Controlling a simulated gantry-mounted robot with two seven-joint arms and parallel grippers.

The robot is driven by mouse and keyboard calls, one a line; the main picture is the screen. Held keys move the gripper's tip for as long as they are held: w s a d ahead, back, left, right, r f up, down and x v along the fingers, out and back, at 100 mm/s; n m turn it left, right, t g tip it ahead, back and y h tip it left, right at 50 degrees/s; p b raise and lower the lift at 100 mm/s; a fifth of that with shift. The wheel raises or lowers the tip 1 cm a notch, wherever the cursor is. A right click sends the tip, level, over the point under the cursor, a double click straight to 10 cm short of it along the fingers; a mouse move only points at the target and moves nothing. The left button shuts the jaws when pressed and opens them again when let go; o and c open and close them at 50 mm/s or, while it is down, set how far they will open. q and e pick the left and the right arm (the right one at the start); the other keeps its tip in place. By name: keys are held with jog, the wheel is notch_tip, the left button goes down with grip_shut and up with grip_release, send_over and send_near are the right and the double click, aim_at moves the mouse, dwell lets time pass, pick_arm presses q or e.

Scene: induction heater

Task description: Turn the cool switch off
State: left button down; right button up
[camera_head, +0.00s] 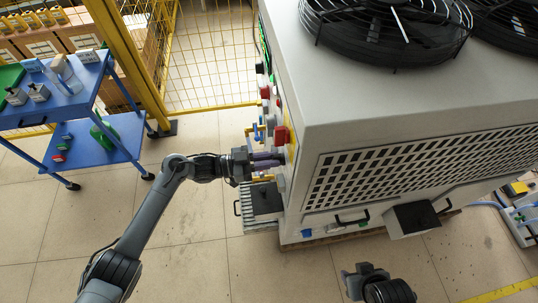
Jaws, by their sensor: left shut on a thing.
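The heater (300,150) is a large pale grey cabinet. Its control panel is on the left side, seen very steeply, with several coloured knobs and switches, including a red one (282,135) on a yellow base. My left gripper (272,159) reaches the panel from the left, just below this red knob. Its fingers are shut on a small panel switch, which they mostly hide. I cannot read any label, so I cannot tell by sight whether it is the cool switch. My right gripper (364,275) is at the bottom, away from the panel; its jaw opening is unclear.
A blue cart (112,125) with small items stands at the left, before a yellow mesh fence (210,50). Black fans (385,28) top the cabinet. A dark box (414,217) juts from its front. The tiled floor between cart and cabinet is mostly clear.

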pick_arm(q)
jog(key=shift+w+n+p, duration=0.15)
jog(key=shift+n+p, duration=1.25)
jog(key=shift+n, duration=1.7)
jog(key=c, duration=1.1)
grip_release()
jog(key=shift+a, duration=0.1)
jog(key=v, duration=1)
jog(key=shift+a, duration=0.3)
